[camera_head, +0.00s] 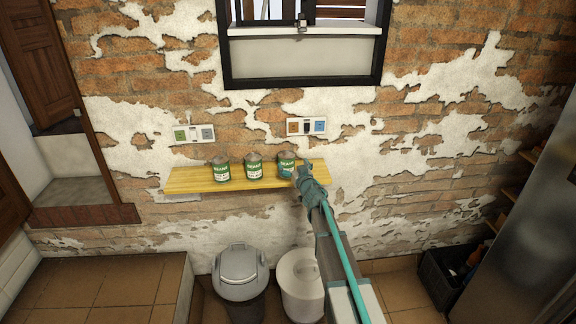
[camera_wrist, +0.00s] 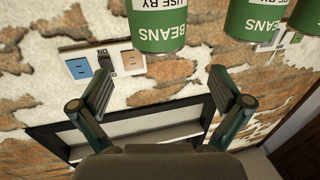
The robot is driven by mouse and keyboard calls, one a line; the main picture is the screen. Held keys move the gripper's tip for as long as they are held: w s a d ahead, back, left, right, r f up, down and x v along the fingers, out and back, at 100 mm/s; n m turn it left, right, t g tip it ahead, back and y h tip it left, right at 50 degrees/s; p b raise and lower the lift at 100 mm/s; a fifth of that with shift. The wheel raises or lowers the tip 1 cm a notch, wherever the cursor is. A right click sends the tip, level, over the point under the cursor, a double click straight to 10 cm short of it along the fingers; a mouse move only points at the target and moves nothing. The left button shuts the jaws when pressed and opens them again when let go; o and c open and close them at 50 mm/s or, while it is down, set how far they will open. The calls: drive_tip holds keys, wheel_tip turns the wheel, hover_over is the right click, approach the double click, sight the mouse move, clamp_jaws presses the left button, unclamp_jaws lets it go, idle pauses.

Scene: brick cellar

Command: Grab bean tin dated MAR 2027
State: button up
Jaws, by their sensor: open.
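Three green bean tins with white labels stand in a row on a yellow wooden shelf (camera_head: 190,181): the left tin (camera_head: 221,169), the middle tin (camera_head: 253,167) and the right tin (camera_head: 285,160). My gripper (camera_head: 301,172) is at the right tin and partly hides it. In the wrist view, which is upside down, my gripper (camera_wrist: 161,88) is open and empty. One tin (camera_wrist: 156,27) shows beyond the fingertips, roughly in line with the gap. "BEANS" and "USE BY" can be read, but its date is cut off. Two more tins (camera_wrist: 252,20) (camera_wrist: 305,18) show at right, their dates unreadable.
Two wall socket plates (camera_head: 194,134) (camera_head: 306,126) sit just above the shelf. A window (camera_head: 305,50) is higher up. A grey-lidded bin (camera_head: 240,270) and a pale bin (camera_head: 299,283) stand below. A dark crate (camera_head: 447,275) is at right. The shelf's left end is clear.

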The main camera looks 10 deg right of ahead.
sight(286, 154)
drive_tip(key=w, duration=0.2)
drive_tip(key=w+a, duration=0.1)
drive_tip(key=w, duration=0.2)
drive_tip(key=w+p, duration=0.1)
drive_tip(key=w, duration=0.2)
drive_tip(key=shift+w+a+f, duration=0.2)
drive_tip(key=shift+w, duration=0.05)
drive_tip(key=shift+s, duration=0.1)
drive_tip(key=c, duration=1.6)
